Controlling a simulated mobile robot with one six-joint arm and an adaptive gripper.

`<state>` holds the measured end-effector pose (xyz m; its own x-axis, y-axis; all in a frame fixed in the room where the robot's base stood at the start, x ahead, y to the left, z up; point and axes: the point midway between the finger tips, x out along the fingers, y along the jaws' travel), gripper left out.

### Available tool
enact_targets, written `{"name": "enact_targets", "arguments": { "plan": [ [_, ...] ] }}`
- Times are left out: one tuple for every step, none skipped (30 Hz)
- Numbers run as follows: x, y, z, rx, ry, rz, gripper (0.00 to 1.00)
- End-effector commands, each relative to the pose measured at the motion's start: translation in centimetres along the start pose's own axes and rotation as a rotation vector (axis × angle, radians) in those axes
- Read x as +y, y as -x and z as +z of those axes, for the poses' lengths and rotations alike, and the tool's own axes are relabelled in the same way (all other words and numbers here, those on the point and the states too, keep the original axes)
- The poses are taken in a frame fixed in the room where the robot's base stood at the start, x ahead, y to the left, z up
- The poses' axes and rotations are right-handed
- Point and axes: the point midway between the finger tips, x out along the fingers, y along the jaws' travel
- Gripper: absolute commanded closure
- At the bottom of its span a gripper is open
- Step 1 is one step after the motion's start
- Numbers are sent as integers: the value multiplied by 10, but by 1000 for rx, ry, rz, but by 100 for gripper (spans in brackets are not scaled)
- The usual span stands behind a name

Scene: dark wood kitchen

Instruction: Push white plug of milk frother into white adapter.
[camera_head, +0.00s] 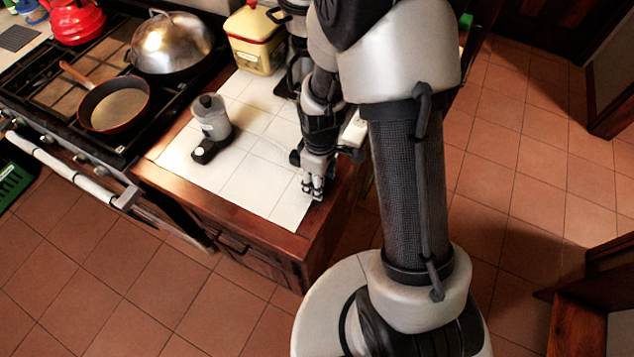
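The milk frother (213,121), a grey jug with a dark lid on a black base, stands upright on the white tiled counter (255,185). My gripper (313,191) points down at the front right corner of the counter, to the right of the frother and apart from it. The fingertips are small and dark here, and I cannot tell whether they are open or shut or hold anything. I cannot make out the white plug. A pale object (355,130) shows partly behind my arm at the counter's right edge; I cannot tell if it is the adapter.
The stove at left holds a pan (114,104), a domed metal lid (172,43) and a red kettle (76,20). The counter between frother and gripper is clear. Tiled floor lies in front.

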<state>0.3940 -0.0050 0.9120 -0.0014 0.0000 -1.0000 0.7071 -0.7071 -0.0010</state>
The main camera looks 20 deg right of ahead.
Motion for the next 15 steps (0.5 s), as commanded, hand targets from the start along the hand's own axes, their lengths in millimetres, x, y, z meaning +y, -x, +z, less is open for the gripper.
{"name": "enact_targets", "arguments": {
  "plan": [
    [0, 0, 0, 1, 0, 1, 52],
    [0, 1, 0, 1, 0, 1, 52],
    [0, 1, 0, 1, 0, 1, 52],
    [0, 1, 0, 1, 0, 1, 52],
    [0, 1, 0, 1, 0, 1, 52],
    [0, 1, 0, 1, 0, 1, 52],
    [0, 1, 0, 1, 0, 1, 52],
    [0, 1, 0, 1, 0, 1, 52],
    [0, 1, 0, 1, 0, 1, 54],
    [0, 1, 0, 1, 0, 1, 56],
    [0, 1, 0, 1, 0, 1, 58],
    [0, 1, 0, 1, 0, 1, 60],
    [0, 1, 0, 1, 0, 1, 62],
    [0, 1, 0, 1, 0, 1, 64],
    [0, 1, 0, 1, 0, 1, 67]
  ]
}}
